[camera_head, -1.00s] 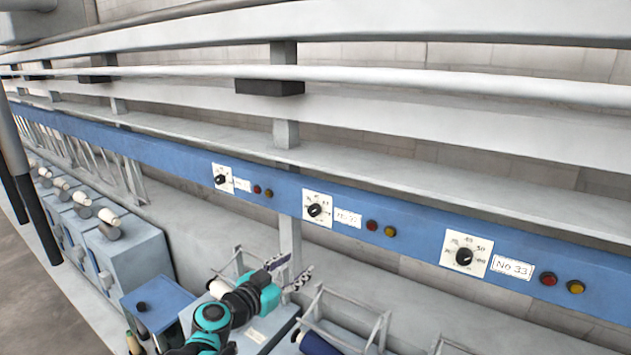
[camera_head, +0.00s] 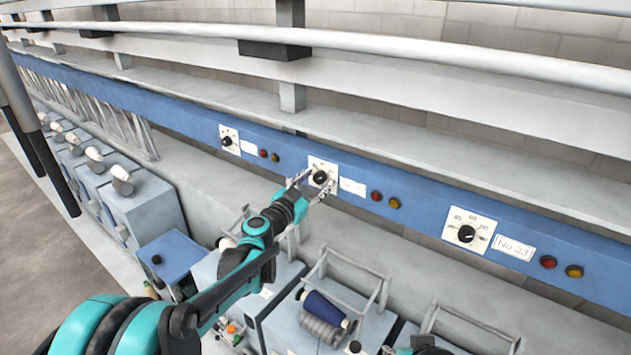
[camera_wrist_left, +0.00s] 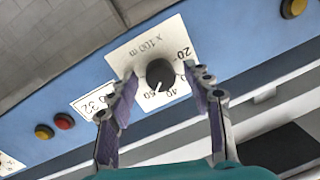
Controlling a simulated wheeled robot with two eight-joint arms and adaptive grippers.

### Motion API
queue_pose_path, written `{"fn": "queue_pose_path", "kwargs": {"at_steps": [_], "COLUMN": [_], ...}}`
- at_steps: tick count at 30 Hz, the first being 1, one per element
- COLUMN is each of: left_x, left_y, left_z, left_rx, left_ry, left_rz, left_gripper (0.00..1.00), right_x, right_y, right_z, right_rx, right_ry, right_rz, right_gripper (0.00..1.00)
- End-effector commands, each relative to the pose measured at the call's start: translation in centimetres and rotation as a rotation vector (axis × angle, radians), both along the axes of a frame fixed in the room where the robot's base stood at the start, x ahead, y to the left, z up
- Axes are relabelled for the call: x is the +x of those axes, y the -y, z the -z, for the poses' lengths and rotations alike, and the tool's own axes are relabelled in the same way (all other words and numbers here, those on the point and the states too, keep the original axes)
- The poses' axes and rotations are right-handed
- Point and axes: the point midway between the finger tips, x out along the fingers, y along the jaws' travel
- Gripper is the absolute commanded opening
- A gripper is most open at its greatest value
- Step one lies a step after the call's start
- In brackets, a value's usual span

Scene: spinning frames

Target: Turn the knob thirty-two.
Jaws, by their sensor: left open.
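The knob thirty-two (camera_head: 320,177) is a round black dial with a white pointer line on a white scale plate, set in the blue rail. Its label (camera_head: 352,187) is beside it, and in the left wrist view the label (camera_wrist_left: 97,101) reads 32. In the left wrist view the knob (camera_wrist_left: 160,75) sits ahead of and between my open fingers. My left gripper (camera_head: 312,188) is open and empty at the plate, with a finger on each side of the knob; it also shows in the left wrist view (camera_wrist_left: 162,95). I cannot tell whether a finger touches the knob. A small part of my right arm shows at the bottom edge.
The knob by label No 33 (camera_head: 466,234) is to the right and another knob (camera_head: 227,141) is to the left. Red (camera_head: 377,196) and yellow (camera_head: 395,202) buttons sit beside the label.

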Motion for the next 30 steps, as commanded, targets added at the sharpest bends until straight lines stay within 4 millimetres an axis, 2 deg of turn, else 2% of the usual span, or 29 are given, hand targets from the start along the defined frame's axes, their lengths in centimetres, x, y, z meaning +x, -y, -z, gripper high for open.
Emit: {"fn": "queue_pose_path", "kwargs": {"at_steps": [5, 11, 22, 30], "left_x": [0.0, 0.0, -0.1, 0.0], "left_y": [0.0, 0.0, 0.0, 0.0], "left_z": [0.0, 0.0, 0.0, 0.1], "left_rx": [0.0, 0.0, -0.029, -0.156], "left_ry": [0.0, 0.0, -0.021, -0.114], "left_rz": [0.0, 0.0, 0.0, 0.001], "left_gripper": [0.51, 0.01, 0.01, 0.01], "right_x": [0.0, 0.0, 0.0, 0.0], "right_y": [0.0, 0.0, 0.0, 0.0], "right_z": [0.0, 0.0, 0.2, 1.1], "right_rx": [0.0, 0.0, 0.0, 0.0], "right_ry": [0.0, 0.0, 0.0, 0.0], "right_rz": [0.0, 0.0, 0.0, 0.0], "right_gripper": [0.4, 0.4, 0.4, 0.4]}}
